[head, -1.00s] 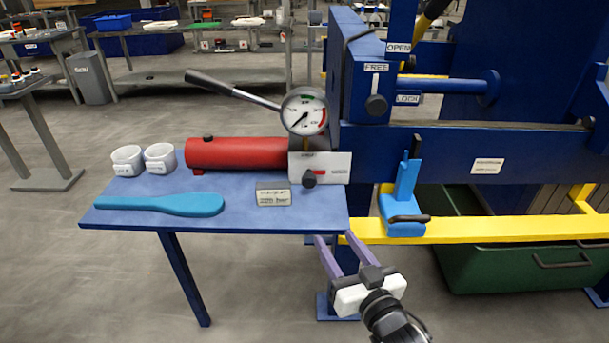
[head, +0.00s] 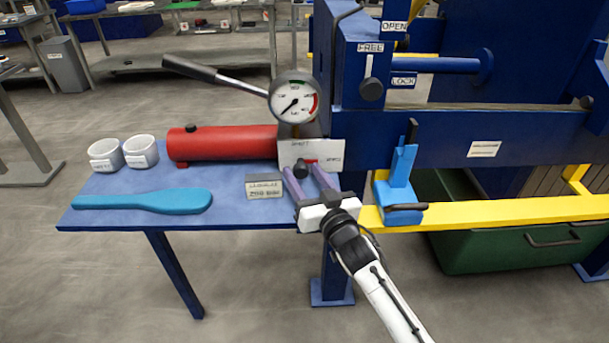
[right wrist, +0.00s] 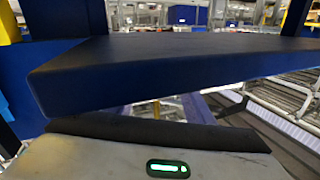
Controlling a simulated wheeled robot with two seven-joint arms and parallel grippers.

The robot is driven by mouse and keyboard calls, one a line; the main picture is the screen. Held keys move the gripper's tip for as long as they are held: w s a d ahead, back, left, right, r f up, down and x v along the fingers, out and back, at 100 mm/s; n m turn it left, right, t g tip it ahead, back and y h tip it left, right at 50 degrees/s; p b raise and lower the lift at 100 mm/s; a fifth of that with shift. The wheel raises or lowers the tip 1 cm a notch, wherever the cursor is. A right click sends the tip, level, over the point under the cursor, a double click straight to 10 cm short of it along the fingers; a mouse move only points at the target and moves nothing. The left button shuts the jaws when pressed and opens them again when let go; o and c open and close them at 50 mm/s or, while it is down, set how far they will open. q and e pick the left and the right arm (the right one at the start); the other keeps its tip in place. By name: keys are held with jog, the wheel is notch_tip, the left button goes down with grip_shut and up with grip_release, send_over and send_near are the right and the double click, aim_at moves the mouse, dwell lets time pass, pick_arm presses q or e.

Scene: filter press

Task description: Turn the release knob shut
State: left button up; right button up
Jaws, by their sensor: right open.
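The right wrist view shows neither the knob nor the fingertips. My left gripper is not in view.
The blue table (head: 240,220) holds two white cups (head: 141,152), a blue paddle (head: 150,201) and a small label block (head: 264,188). The pump lever (head: 235,86) rises to the left. The blue press frame (head: 460,140) and yellow rail (head: 500,211) stand right. A dark blue slab (right wrist: 170,65) crosses the wrist view.

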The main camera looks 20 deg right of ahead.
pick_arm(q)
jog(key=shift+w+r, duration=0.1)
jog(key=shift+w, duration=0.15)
pick_arm(e)
jog(key=c, duration=1)
jog(key=shift+r+n+g+p, duration=0.35)
jog(key=shift+n+p, duration=0.75)
jog(key=shift+p, duration=0.55)
jog(key=shift+w+n+g+h+p, duration=0.1)
jog(key=shift+n+g+h+p, duration=0.45)
jog(key=shift+n, duration=0.55)
jog(key=shift+n+g+p, duration=0.3)
jog(key=shift+n, duration=0.5)
jog(key=n+g+h, duration=0.1)
jog(key=n, duration=0.2)
jog(key=shift+a+h, duration=0.1)
jog(key=shift+h, duration=0.25)
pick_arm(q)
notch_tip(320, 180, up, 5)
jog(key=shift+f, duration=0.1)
pick_arm(e)
jog(key=n+h, duration=0.1)
jog(key=n, duration=0.1)
jog(key=n+g+h, duration=0.1)
jog(key=n, duration=0.1)
jog(key=shift+w+a+r+n+h, duration=0.1)
jog(key=shift+a+r+n+h, duration=0.05)
jog(key=shift+n+h, duration=0.2)
